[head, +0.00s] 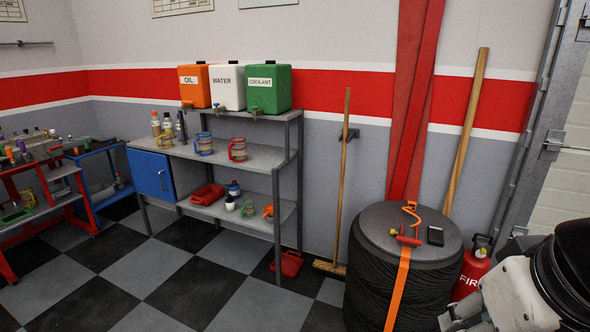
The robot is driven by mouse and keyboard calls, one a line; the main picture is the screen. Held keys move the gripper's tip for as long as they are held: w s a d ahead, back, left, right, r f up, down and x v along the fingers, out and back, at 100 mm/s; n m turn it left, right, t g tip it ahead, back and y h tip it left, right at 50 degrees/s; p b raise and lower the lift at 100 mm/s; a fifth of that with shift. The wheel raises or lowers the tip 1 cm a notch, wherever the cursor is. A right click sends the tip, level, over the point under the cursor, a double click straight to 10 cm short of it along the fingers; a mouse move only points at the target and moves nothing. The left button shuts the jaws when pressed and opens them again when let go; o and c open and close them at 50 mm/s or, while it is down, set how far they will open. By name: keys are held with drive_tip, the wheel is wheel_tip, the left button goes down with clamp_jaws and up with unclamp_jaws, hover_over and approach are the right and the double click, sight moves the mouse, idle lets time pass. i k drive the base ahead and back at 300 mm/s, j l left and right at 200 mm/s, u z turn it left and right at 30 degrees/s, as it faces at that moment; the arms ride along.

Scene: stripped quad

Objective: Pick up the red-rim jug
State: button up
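The red-rim jug (238,149) stands upright on the top surface of the grey metal shelf unit (262,157), toward its right end. Its body looks clear or pale with a red rim and handle. Part of my arm shows at the lower right, far from the jugs. My gripper's fingers cannot be made out in this view.
Orange, white and green fluid containers (228,87) sit on a raised shelf above the jugs. A broom (342,180) leans on the wall to the right. A tyre stack (385,270) and red extinguisher (470,275) stand nearer right. Checkered floor (165,260) before the shelf is clear.

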sight(238, 145)
drive_tip(key=i+j+u, duration=0.1)
drive_tip(key=i+u, duration=0.25)
drive_tip(key=i, duration=0.3)
drive_tip(key=i+l+u, duration=0.1)
drive_tip(key=i+u, duration=0.25)
drive_tip(key=i, duration=0.3)
drive_tip(key=i+l+u, duration=0.35)
drive_tip(key=i, duration=0.3)
drive_tip(key=i+j+z, duration=0.1)
drive_tip(key=i, duration=0.4)
drive_tip(key=i+j, duration=0.35)
drive_tip(key=i, duration=0.15)
drive_tip(key=i+j+z, duration=0.15)
drive_tip(key=i, duration=0.35)
drive_tip(key=i+j+z, duration=0.45)
drive_tip(key=i+j, duration=0.15)
drive_tip(key=j, duration=0.15)
